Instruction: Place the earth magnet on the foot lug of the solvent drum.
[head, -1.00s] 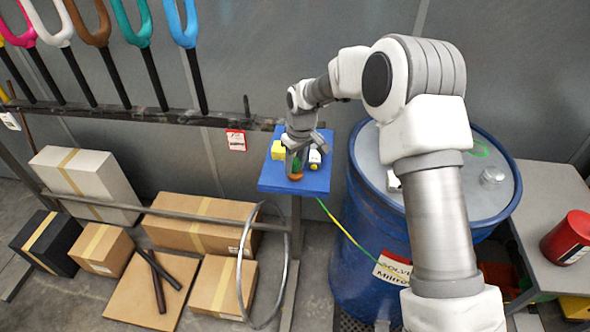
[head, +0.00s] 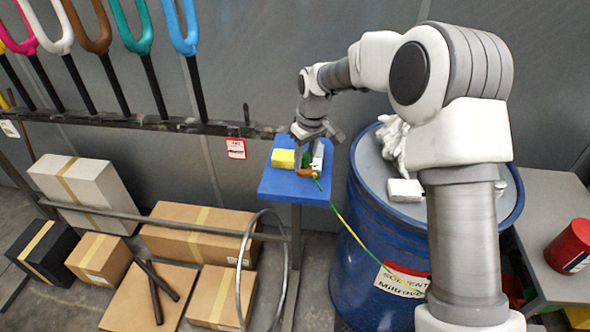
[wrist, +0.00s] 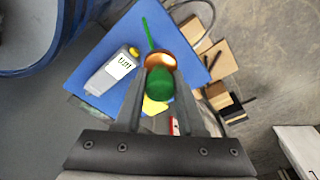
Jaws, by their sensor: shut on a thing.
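The earth magnet is a green body with a copper-coloured face (head: 303,172); it also shows in the wrist view (wrist: 159,84). My gripper (head: 306,152) is shut on it, with one finger on each side of the green part. It is over the small blue table (head: 275,190); a gap beneath it is hard to judge. A green-and-yellow cable (head: 347,229) runs from beside the magnet down across the drum front. The solvent drum (head: 357,260) is large and blue and stands right of the table. I cannot make out its foot lug.
A yellow block (head: 283,158) and a grey-white meter (head: 318,157) sit on the blue table close to my gripper. White crumpled material (head: 392,138) and a white box (head: 405,190) lie on the drum lid. Cartons (head: 195,232) and a hoop (head: 243,262) stand left.

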